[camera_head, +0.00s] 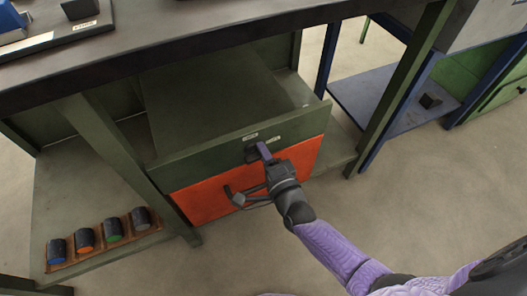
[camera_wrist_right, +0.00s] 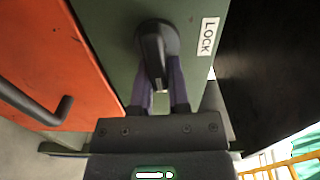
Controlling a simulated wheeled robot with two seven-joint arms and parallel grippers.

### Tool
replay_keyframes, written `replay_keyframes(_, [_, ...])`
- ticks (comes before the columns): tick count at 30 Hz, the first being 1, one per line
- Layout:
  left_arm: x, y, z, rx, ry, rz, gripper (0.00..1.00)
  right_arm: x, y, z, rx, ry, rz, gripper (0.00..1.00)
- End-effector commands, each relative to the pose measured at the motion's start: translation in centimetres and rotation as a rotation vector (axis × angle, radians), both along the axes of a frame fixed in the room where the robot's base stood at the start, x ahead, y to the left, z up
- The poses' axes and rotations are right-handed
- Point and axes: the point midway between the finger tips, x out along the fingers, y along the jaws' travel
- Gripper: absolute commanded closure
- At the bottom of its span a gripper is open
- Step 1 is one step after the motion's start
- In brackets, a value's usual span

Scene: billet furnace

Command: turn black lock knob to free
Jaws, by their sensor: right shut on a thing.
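The black lock knob (camera_wrist_right: 157,48) sits on the green drawer front (camera_wrist_right: 113,30) in the right wrist view. Its grip bar points down toward my gripper there. My right gripper (camera_wrist_right: 163,88) is shut on the knob, with one purple finger on each side of the bar. In the head view my right gripper (camera_head: 263,151) reaches the green front from the lower right and covers most of the knob. A white label reading LOCK (camera_wrist_right: 208,36) is right of the knob in the wrist view. My left gripper is not in view.
An orange drawer front (camera_head: 213,192) with a dark bar handle (camera_head: 232,197) is below the green one, close to my wrist. The dark bench top (camera_head: 185,37) overhangs behind. Several dark cylinders with coloured ends stand in a brown tray (camera_head: 61,266) at lower left.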

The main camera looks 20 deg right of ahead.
Motion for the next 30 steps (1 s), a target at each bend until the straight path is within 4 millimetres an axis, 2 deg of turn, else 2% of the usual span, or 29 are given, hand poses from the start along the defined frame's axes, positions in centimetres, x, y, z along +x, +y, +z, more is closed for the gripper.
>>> replay_keyframes(12, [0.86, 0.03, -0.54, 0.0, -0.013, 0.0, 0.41, -0.09, 0.08, -0.34, 0.076, 0.009, 0.002, 1.0])
replay_keyframes(22, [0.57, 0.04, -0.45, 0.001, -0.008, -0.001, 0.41, -0.1, 0.09, -0.35, 0.078, 0.009, 0.002, 1.0])
replay_keyframes(23, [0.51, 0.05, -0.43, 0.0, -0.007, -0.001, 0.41, -0.1, 0.09, -0.35, 0.078, 0.009, 0.002, 0.75])
replay_keyframes(27, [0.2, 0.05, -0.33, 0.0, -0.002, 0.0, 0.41, -0.07, 0.06, -0.29, 0.078, 0.007, 0.002, 0.46])
replay_keyframes(30, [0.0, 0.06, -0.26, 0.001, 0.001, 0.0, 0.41, -0.05, 0.04, -0.24, 0.077, 0.006, 0.001, 0.44])
